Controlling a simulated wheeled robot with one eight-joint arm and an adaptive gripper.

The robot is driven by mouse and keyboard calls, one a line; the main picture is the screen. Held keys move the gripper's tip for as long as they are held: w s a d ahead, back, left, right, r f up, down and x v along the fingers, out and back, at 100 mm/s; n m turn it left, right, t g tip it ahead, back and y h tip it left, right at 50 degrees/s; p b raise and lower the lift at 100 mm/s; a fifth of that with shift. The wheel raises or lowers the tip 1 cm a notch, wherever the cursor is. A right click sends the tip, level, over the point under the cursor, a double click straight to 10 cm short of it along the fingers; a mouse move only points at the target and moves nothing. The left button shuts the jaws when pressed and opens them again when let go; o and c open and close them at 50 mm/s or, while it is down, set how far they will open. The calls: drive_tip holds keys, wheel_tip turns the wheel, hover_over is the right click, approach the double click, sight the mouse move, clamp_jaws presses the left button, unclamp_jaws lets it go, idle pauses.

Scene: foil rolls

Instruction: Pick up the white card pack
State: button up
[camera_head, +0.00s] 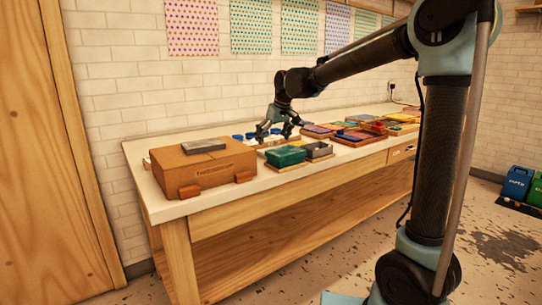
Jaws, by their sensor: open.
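My gripper (275,135) is open and points down, low over the far side of the long table (160,208). Its fingers are spread and nothing shows between them. Small white and blue items (249,135) stand just left of the fingers. A pale flat piece lies below the fingers, partly hidden by them and by a green item. I cannot tell from this distance which of these is the white card pack.
A brown box (202,168) with a grey item (204,146) on top stands at the table's left end. A green item (285,157) and a dark open container (318,149) are in front of my gripper. Several colourful trays (360,136) fill the right side. The table's front edge is clear.

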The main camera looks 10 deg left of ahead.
sight(271, 148)
drive_tip(key=shift+s+x, duration=0.15)
drive_tip(key=shift+x, duration=1)
drive_tip(key=shift+s+x, duration=0.1)
drive_tip(key=shift+x, duration=1.1)
drive_tip(key=shift+d+f, duration=0.1)
drive_tip(key=shift+d, duration=0.1)
drive_tip(key=shift+c, duration=0.3)
drive_tip(key=c, duration=1.2)
wheel_tip(271, 148, up, 10)
drive_tip(key=shift+r, duration=0.1)
